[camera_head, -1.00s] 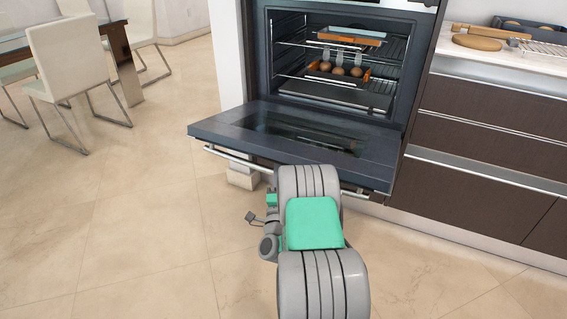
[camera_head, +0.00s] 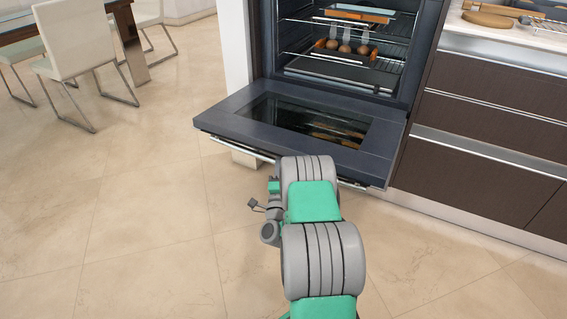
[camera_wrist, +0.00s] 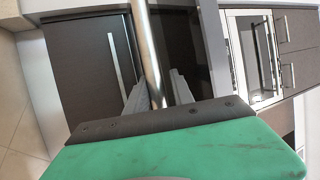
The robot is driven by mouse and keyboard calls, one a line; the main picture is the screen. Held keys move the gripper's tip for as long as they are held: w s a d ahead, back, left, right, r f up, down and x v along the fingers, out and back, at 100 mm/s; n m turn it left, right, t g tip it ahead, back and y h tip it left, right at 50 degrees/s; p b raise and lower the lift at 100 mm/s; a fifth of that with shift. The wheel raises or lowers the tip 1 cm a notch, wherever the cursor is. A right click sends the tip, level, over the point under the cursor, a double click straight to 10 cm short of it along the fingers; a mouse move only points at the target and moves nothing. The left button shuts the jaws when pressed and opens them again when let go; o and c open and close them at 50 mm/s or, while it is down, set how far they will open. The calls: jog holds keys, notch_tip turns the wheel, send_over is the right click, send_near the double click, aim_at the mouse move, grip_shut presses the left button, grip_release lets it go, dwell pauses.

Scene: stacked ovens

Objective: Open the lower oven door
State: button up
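The oven door (camera_head: 228,118) is folded down, close to level, with its dark window facing up. Its metal handle bar (camera_head: 238,146) runs along the front edge. The oven cavity (camera_head: 290,42) behind it stands open. My arm reaches to the front edge of the door in the head view, and it hides the gripper there. In the wrist view the handle bar (camera_wrist: 148,45) passes between the two fingers of my gripper (camera_wrist: 158,88). The fingers sit close on both sides of it and look shut on it.
Inside the oven are racks with an orange-edged dish (camera_head: 352,14) and a tray of round brown items (camera_head: 345,47). Dark drawers (camera_head: 485,105) stand at the right below a counter. A white chair (camera_head: 75,45) and table are at far left. The floor (camera_head: 130,200) at left is clear.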

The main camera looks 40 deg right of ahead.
jog(key=shift+o, duration=1.2)
jog(key=shift+s, duration=0.1)
jog(key=p+v, duration=0.1)
jog(key=v, duration=0.6)
jog(key=shift+s+a+f, duration=0.2)
jog(key=shift+a+f, duration=0.05)
jog(key=shift+a, duration=0.05)
